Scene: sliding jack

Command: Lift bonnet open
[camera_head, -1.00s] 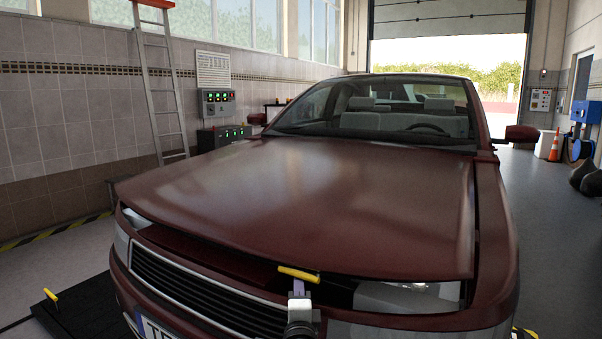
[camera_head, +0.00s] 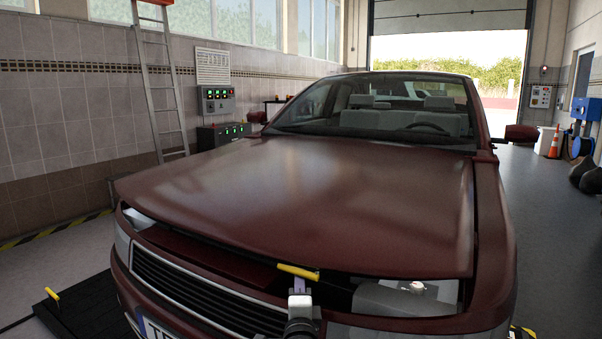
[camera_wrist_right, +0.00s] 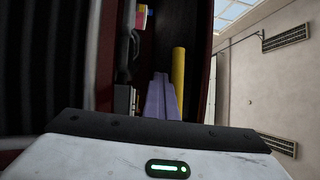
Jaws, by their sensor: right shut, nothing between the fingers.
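The dark red bonnet (camera_head: 320,205) of the car is partly raised, with a dark gap under its front edge. A yellow bar (camera_head: 298,272) sits at the middle of that edge. My right gripper (camera_head: 299,285) is shut and empty, right below the bar. In the right wrist view its purple fingers (camera_wrist_right: 161,97) reach into the gap beside the yellow bar (camera_wrist_right: 178,70); whether they touch it is unclear. My left gripper is out of view.
The black grille (camera_head: 205,295) and bumper lie below the gap. Engine bay parts (camera_head: 405,297) show at the right of the gap. A ladder (camera_head: 157,85) leans on the left wall. A black platform with a yellow handle (camera_head: 52,294) is at lower left.

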